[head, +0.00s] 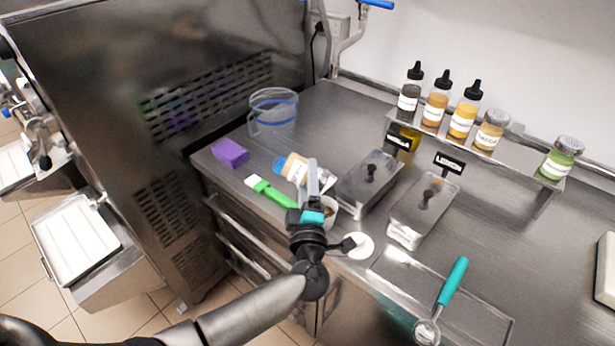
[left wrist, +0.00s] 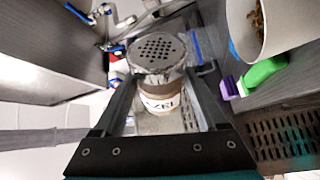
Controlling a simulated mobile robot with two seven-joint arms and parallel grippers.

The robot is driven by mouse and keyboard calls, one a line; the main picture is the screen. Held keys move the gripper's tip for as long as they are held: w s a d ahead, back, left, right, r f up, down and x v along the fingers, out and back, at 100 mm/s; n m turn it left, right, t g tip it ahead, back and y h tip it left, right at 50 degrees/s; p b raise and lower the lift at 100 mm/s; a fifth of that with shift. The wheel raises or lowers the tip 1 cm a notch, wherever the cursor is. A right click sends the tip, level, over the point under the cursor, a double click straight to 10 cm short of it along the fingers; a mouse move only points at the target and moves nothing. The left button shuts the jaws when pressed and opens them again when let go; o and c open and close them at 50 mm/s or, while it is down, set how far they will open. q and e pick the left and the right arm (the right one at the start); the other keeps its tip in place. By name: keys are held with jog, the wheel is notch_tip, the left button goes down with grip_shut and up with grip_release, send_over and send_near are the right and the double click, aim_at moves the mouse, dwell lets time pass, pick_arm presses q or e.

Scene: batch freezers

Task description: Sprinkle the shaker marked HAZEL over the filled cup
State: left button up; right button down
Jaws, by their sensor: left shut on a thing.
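My left gripper (head: 313,185) is shut on a shaker (head: 296,168) with tan contents and a white label, held tilted above the counter. In the left wrist view the shaker (left wrist: 158,55) sits between the fingers and shows its perforated metal lid. Its label is only partly legible, with letters like "ZEL". A pale cup (head: 331,208) is partly hidden behind my gripper in the head view. The left wrist view shows the cup (left wrist: 245,35) at the upper right, apart from the shaker, with brown bits inside. My right gripper is in neither view.
A green-handled spatula (head: 270,192) and purple block (head: 230,153) lie at left. A clear container (head: 273,112) stands behind. Lidded pans (head: 418,212) and a white disc (head: 358,245) are right of my gripper. A rear shelf (head: 470,150) holds bottles and shakers. A teal-handled scoop (head: 452,282) lies at right.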

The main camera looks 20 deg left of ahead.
pick_arm(q)
jog(key=shift+n+g, duration=0.3)
jog(key=shift+n, duration=0.5)
jog(key=shift+r+p, duration=0.1)
jog(key=shift+p, duration=0.25)
jog(key=shift+r+n+g+p, duration=0.4)
jog(key=shift+r+n+p, duration=0.25)
jog(key=shift+n+p, duration=0.5)
jog(key=shift+r+n+g+h+p, duration=0.3)
jog(key=shift+r+n+g+p, duration=0.25)
jog(key=shift+n+p, duration=0.7)
jog(key=shift+m, duration=0.3)
jog(key=shift+p, duration=0.3)
jog(key=shift+r+n+g+h+p, duration=0.6)
jog(key=shift+r+n+p, duration=1.05)
jog(key=shift+p, duration=1.65)
jog(key=shift+f, duration=0.15)
